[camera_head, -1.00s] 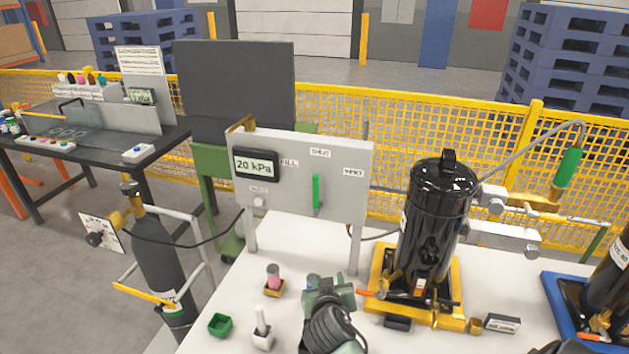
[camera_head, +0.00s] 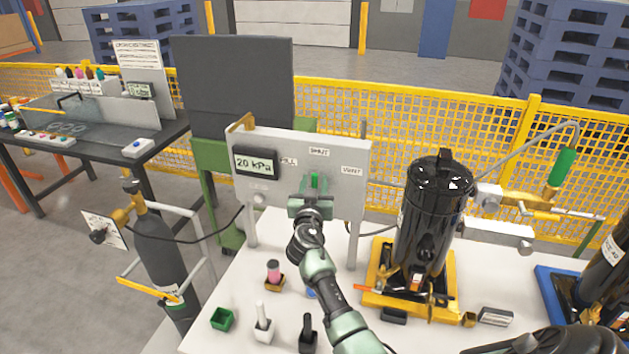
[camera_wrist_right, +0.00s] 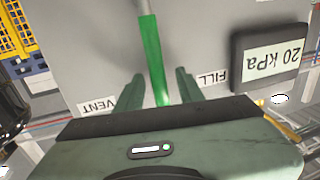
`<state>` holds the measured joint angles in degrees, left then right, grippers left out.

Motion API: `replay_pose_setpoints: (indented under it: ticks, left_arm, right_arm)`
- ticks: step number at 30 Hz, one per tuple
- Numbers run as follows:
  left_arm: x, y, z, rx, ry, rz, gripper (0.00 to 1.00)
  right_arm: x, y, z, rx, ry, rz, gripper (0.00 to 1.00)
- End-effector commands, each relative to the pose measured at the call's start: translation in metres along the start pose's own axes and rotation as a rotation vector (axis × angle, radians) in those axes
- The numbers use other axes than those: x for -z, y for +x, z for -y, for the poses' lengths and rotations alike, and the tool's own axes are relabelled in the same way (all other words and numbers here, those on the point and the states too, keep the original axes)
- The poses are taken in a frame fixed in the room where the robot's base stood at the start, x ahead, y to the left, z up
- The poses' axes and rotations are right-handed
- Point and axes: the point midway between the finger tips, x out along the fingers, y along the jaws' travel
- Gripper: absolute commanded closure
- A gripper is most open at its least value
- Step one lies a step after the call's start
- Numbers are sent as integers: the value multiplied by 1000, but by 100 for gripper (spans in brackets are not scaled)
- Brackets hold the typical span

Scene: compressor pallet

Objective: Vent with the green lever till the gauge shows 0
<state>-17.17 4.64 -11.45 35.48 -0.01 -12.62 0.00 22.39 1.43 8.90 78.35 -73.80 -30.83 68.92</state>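The grey panel (camera_head: 348,198) stands on the white table with the green lever (camera_head: 314,179) upright under the SHUT label (camera_head: 319,153). The gauge (camera_head: 255,163) reads 20 kPa. My right gripper (camera_head: 314,192) is at the lever and hides its lower part in the head view. In the right wrist view, which is upside down, the fingers (camera_wrist_right: 158,88) are apart, one on each side of the lever (camera_wrist_right: 152,58). Gaps show between fingers and lever. The VENT label (camera_head: 352,170) is right of the lever. My left gripper is out of view.
A black tank (camera_head: 432,225) on a yellow base stands right of the panel. Small holders, one a green box (camera_head: 222,319), sit on the table front left. A grey gas cylinder (camera_head: 160,250) stands left of the table. Yellow mesh fencing (camera_head: 430,130) runs behind.

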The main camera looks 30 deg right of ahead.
Motion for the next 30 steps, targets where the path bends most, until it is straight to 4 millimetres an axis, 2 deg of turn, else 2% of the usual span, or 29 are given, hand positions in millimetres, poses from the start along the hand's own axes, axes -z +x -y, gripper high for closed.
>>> replay_pose_setpoints:
  ticks: [8,9,12,13,30]
  left_arm:
    - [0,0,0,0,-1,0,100]
    - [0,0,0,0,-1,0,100]
    - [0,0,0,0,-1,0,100]
    - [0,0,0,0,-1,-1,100]
    - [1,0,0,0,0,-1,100]
  right_arm:
    - [-1,2,0,0,-1,1,62]
    - [-1,2,0,0,-1,1,68]
    - [-1,2,0,0,-1,1,96]
    - [-1,2,0,0,-1,1,100]
    - [-1,2,0,0,-1,2,100]
